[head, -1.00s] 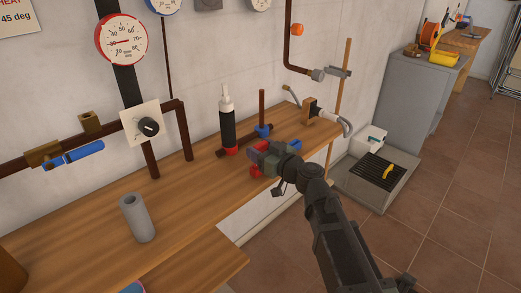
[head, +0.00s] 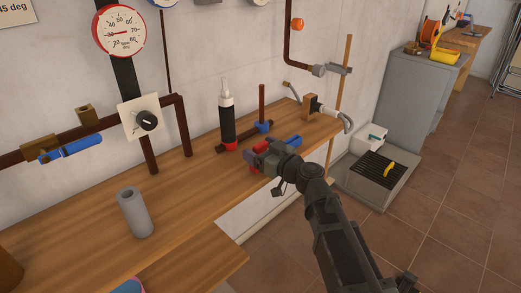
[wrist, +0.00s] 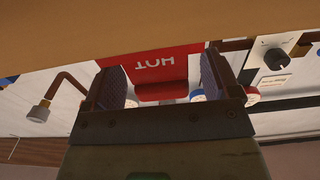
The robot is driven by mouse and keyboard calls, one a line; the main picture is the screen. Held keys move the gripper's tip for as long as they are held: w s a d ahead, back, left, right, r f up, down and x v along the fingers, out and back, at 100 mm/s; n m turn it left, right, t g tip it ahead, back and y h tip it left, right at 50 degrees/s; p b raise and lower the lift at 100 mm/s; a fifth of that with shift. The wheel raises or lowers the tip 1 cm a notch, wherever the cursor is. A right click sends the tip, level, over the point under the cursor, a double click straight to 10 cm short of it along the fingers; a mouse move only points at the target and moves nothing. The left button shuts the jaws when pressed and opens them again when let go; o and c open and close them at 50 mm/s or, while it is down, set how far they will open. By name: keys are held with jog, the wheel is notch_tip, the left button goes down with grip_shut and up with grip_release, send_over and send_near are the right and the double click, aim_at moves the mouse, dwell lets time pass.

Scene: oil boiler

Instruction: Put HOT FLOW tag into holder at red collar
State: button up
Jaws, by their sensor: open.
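In the wrist view a red tag (wrist: 158,66) with upside-down "HOT" lettering lies beyond and between my fingers; a red bar-like part (wrist: 161,91) shows at its near edge. My gripper (wrist: 165,88) is open, with a finger on each side of this part; I cannot tell whether they touch. In the head view my gripper (head: 262,154) is over the bench's right part, with red (head: 258,171) just beneath it. A red collar (head: 229,146) is at the foot of a black upright cylinder (head: 227,120), left of my gripper. I cannot make out the holder.
A blue collar (head: 264,127) with an upright pipe stands behind my gripper, and a blue object (head: 292,142) lies to its right. A grey cylinder (head: 134,212) stands on the wooden bench (head: 180,215). The bench's middle is mostly clear.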

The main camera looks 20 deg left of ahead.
jog(key=v, duration=1)
jog(key=shift+d, duration=0.4)
jog(key=shift+s, duration=0.15)
